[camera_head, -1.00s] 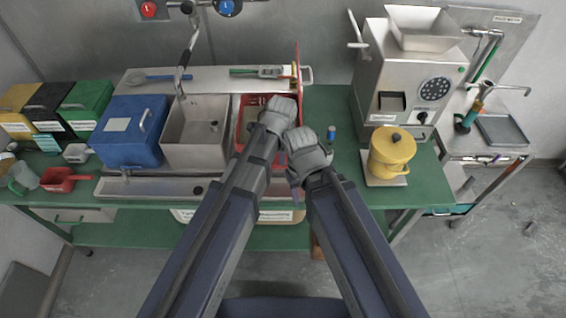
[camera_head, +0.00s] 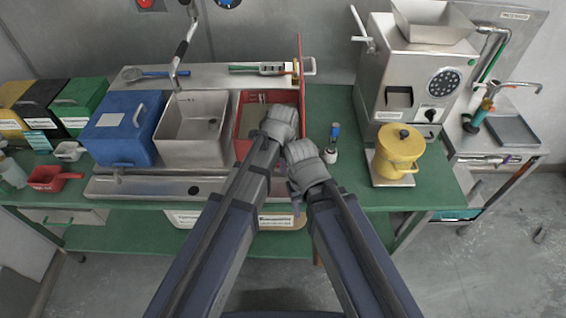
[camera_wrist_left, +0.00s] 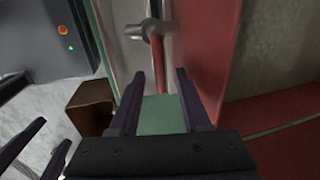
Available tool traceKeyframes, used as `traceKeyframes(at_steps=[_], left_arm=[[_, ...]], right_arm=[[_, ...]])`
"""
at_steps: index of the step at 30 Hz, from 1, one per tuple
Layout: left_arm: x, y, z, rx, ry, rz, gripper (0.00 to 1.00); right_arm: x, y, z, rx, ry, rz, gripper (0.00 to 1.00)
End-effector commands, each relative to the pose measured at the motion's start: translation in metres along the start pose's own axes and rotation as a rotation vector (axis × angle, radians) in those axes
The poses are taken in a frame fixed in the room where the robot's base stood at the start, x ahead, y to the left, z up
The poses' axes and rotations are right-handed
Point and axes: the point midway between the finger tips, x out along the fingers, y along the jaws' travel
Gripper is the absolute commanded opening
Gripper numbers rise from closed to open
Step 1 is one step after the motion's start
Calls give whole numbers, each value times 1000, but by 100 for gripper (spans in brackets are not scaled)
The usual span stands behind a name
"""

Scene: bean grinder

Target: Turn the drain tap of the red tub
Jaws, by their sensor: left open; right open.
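The red tub (camera_head: 237,128) stands on the green bench in the head view, its red lid raised at the right. My left gripper (camera_head: 283,140) is at the tub's front right, its fingers hidden there by my wrist. In the left wrist view the left gripper (camera_wrist_left: 160,85) is open and empty. A grey metal tap fitting (camera_wrist_left: 148,29) lies just beyond its fingertips, beside the tub's red wall (camera_wrist_left: 207,45), with no contact visible. My right gripper (camera_head: 293,158) is beside the left one; its dark, parted fingers show in the left wrist view (camera_wrist_left: 53,132).
A steel sink tub (camera_head: 190,150) and a blue bin (camera_head: 122,150) stand left of the red tub. A small blue-topped bottle (camera_head: 334,135) stands close to my right wrist. A yellow pot (camera_head: 401,147) and the grinder (camera_head: 398,65) are further right.

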Motion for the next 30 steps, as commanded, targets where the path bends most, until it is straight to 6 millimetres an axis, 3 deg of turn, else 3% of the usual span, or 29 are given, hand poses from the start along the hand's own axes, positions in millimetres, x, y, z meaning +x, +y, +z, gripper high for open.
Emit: traceKeyframes(at_steps=[1,14,30], left_arm=[[0,0,0,0,0,0,47],[0,0,0,0,0,0,0],[0,0,0,0,0,0,0]], right_arm=[[0,0,0,0,0,0,50],[0,0,0,0,0,0,50],[0,0,0,0,0,0,50]])
